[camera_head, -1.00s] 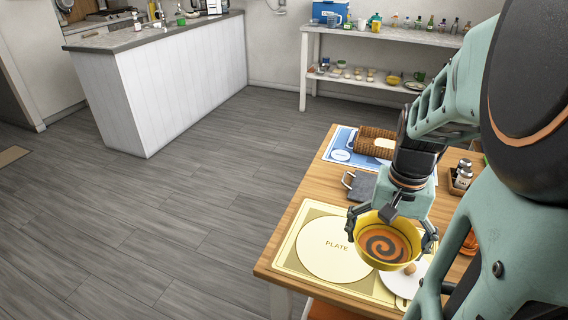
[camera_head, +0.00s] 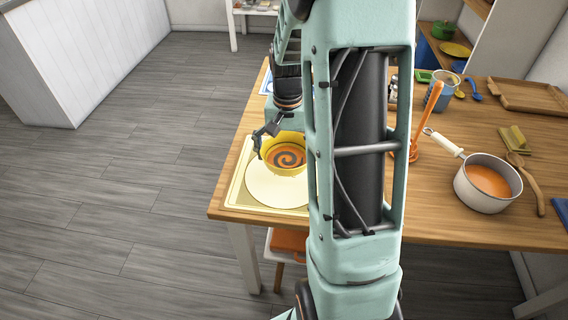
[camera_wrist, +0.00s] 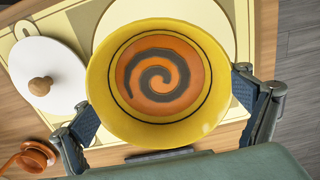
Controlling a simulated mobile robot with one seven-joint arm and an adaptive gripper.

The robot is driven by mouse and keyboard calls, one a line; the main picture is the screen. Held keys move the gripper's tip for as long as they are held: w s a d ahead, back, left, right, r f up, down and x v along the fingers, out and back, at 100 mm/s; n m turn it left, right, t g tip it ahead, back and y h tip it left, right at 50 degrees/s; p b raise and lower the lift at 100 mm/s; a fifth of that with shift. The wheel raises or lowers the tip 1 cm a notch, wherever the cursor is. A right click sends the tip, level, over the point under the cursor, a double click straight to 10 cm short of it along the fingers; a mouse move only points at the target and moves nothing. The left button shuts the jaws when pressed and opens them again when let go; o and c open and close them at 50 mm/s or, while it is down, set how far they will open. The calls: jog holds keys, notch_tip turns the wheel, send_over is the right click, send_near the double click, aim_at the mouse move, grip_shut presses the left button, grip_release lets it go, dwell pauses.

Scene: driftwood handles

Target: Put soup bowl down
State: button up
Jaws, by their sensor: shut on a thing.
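The soup bowl (camera_head: 287,150) is yellow, with a dark spiral on orange inside. It is upright, over the upper part of the pale plate circle (camera_head: 272,190) on the cream mat (camera_head: 236,198). I cannot tell whether it touches the mat. My gripper (camera_wrist: 164,104) is shut on the bowl, with a finger at each side of its rim in the wrist view, where the bowl (camera_wrist: 105,85) fills the middle. In the head view my arm hides the right finger and part of the mat.
A white lid with a wooden knob (camera_wrist: 40,86) lies beside the bowl in the wrist view. A pot of orange soup (camera_head: 490,182), an orange ladle (camera_head: 427,115) and a wooden tray (camera_head: 525,97) stand on the table right of my arm. The table's left edge is close to the mat.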

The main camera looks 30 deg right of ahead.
aim_at(285, 162)
jog(key=shift+w+f, duration=0.25)
jog(key=shift+f, duration=0.05)
jog(key=shift+w+a+f+b, duration=0.15)
jog(key=shift+f+b, duration=0.15)
jog(key=shift+f, duration=1.35)
jog(key=shift+f, duration=0.1)
jog(key=o, duration=1.2)
jog(key=shift+o, duration=0.2)
notch_tip(285, 162, up, 12)
jog(key=p, duration=0.1)
jog(key=shift+p, duration=0.4)
